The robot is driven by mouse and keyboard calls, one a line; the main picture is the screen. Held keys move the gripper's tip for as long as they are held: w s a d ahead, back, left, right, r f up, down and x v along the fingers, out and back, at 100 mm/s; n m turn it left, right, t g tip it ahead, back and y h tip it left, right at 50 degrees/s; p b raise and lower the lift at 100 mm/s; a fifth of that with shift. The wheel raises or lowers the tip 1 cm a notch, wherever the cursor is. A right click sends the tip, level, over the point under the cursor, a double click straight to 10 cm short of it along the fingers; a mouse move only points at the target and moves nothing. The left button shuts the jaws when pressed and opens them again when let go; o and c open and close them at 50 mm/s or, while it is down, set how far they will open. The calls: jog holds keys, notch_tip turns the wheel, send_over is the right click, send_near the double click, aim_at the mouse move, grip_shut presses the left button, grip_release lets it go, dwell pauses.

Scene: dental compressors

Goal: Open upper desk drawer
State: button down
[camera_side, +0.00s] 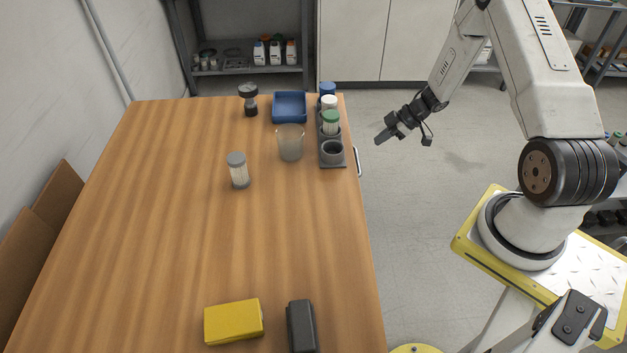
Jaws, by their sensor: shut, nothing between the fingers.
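The wooden desk (170,230) fills the left and middle of the side view. A light metal handle (358,162) sticks out from its right edge, beside the dark rack. The drawer front itself is hidden below the desk edge, so I cannot tell how far it is in or out. My gripper (381,138) is shut and empty. It hangs in the air to the right of the desk edge, a little right of and above the handle in the picture, apart from it.
A dark rack (334,163) with several capped bottles stands along the desk's right edge. A blue tray (290,107), a clear beaker (290,143), a grey-capped jar (238,170) and a dark item (249,100) stand nearby. A yellow box (233,321) and black case (301,326) lie in front.

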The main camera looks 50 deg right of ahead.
aim_at(356, 156)
jog(key=x, duration=0.9)
jog(key=shift+a+f, duration=0.15)
jog(key=shift+f, duration=0.15)
jog(key=shift+w, duration=0.1)
jog(key=s+d, duration=1.3)
jog(key=shift+s+d, duration=0.2)
jog(key=shift+d, duration=0.05)
jog(key=shift+r, duration=0.1)
notch_tip(356, 156, up, 9)
jog(key=s+d, duration=0.1)
jog(key=shift+s, duration=0.2)
dwell(0.7)
jog(key=shift+d+r, duration=0.1)
jog(key=shift+d, duration=0.05)
